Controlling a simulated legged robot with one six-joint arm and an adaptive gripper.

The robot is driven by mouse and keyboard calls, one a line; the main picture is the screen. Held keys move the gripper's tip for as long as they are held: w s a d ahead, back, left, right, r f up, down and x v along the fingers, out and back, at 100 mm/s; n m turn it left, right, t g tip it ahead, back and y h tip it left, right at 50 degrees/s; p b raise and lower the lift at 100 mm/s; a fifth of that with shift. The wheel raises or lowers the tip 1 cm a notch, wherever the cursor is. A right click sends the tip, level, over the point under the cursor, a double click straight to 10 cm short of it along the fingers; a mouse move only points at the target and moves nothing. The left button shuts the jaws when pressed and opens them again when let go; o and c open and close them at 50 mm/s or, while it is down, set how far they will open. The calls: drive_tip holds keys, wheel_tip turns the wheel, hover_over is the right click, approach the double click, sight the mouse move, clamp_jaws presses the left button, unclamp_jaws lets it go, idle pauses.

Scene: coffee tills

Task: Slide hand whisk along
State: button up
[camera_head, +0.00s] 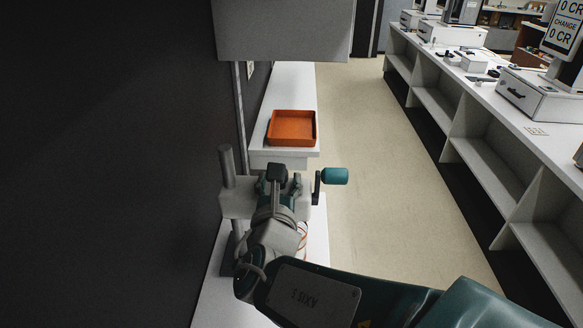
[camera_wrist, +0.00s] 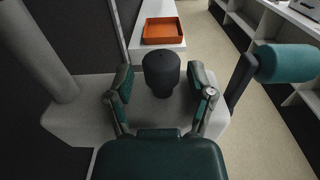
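A pale grey block with a black knob and a teal side handle, which I take to be the hand whisk (camera_head: 237,206), stands on the near white counter. In the wrist view its body (camera_wrist: 75,122) spans the middle. The black knob (camera_wrist: 161,72) rises between my fingers, with a gap on both sides. The teal handle (camera_head: 335,176) sticks out to the right on a dark crank, and a grey post (camera_head: 227,165) stands at its left. My gripper (camera_head: 277,185) is open around the knob. My arm hides the block's lower front.
An orange-red tray (camera_head: 292,141) sits empty on the white counter (camera_head: 290,85) beyond. A dark wall (camera_head: 110,160) is close on the left, and a grey box (camera_head: 283,30) hangs above. Clear floor (camera_head: 365,140) separates this from the till counter (camera_head: 470,90).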

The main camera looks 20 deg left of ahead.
drive_tip(key=shift+r, duration=0.1)
drive_tip(key=v, duration=1.2)
drive_tip(key=shift+a, duration=0.1)
drive_tip(key=w+d+f+m+g+h, duration=0.25)
drive_tip(key=d+m+h, duration=0.25)
drive_tip(key=d+m, duration=0.3)
drive_tip(key=w+d+f+m+g+h, duration=0.15)
drive_tip(key=w+d+m+h, duration=0.35)
drive_tip(key=d, duration=0.6)
drive_tip(key=s+d+f+m+g+y, duration=0.1)
drive_tip(key=s+d+m+g+y, duration=0.1)
drive_tip(key=m, duration=1.1)
drive_tip(key=s+d+f+m+g+y, duration=0.1)
drive_tip(key=s+d+m+g, duration=0.4)
drive_tip(key=m, duration=0.8)
drive_tip(key=s+d+y, duration=0.1)
drive_tip(key=s+d, duration=0.1)
drive_tip(key=d, duration=0.2)
drive_tip(key=shift+d+f+m+g, duration=0.2)
drive_tip(key=shift+f+m+g, duration=0.1)
